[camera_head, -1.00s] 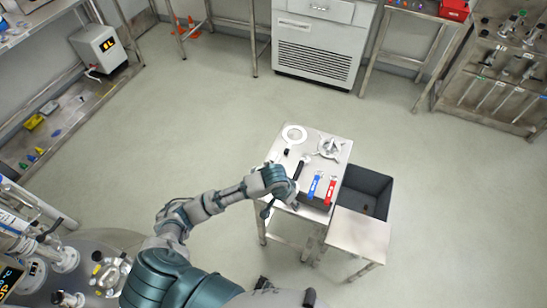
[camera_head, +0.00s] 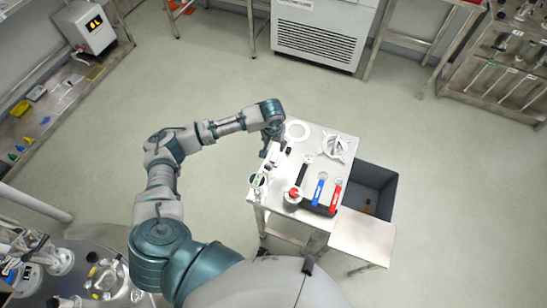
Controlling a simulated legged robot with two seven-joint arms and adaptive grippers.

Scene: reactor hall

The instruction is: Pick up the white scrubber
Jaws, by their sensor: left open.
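A small steel table (camera_head: 318,225) stands right of centre with several tools on it. A slim white item (camera_head: 271,156) lies near its left edge and may be the white scrubber; it is too small to be sure. My left gripper (camera_head: 272,145) is open at the table's left edge, above or beside this white item. I cannot tell whether they touch. The fingers are small and partly hidden by the wrist. My right gripper is out of view.
The table also holds a white ring (camera_head: 298,131), a metal handwheel-like part (camera_head: 335,147), a black-handled tool (camera_head: 302,172), a blue-handled tool (camera_head: 319,189), a red-handled tool (camera_head: 336,194) and a red-topped canister (camera_head: 293,195). A dark grey bin (camera_head: 383,178) stands right.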

